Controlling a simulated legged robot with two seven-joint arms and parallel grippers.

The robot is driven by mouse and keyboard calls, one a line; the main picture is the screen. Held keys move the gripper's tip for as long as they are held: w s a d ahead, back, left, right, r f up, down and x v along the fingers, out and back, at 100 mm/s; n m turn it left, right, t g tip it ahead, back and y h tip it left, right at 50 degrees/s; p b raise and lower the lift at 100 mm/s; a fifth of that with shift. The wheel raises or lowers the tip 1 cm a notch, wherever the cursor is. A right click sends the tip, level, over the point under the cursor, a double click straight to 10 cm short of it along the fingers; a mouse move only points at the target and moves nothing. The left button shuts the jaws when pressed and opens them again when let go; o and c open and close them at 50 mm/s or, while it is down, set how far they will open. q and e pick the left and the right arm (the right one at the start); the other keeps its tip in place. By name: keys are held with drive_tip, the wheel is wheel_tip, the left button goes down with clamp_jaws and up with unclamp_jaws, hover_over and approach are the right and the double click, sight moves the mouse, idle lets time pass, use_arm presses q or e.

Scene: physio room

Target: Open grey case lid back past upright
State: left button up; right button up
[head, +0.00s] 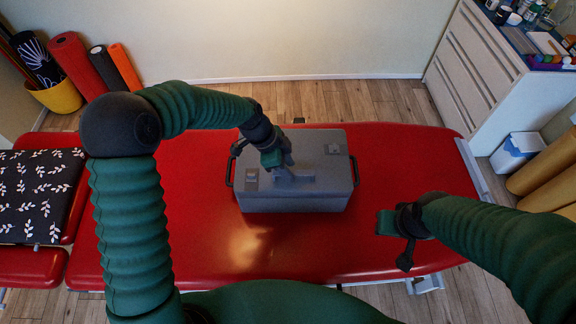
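The grey case (322,200) stands on the red treatment table, its lid (325,165) lying flat and apparently closed. Black handles show at its left and right ends. My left gripper (280,164) is over the middle of the lid, at a raised grey handle-like piece (298,180). I cannot tell whether its fingers touch or grip that piece. My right gripper (392,228) is to the right of the case and nearer me, over the red table, apart from the case. Its finger opening is not clear.
The red table (200,220) has bare room around the case. A black leaf-patterned cushion (38,195) lies at the left. A yellow bin (62,97) with rolled mats stands at the far left. A white drawer cabinet (470,70) with bottles on top stands at the right.

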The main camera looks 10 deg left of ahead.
use_arm(q)
drive_tip(key=shift+d, duration=0.45)
clamp_jaws()
drive_tip(key=shift+a+r, duration=0.1)
drive_tip(key=shift+a, duration=0.1)
idle(0.5)
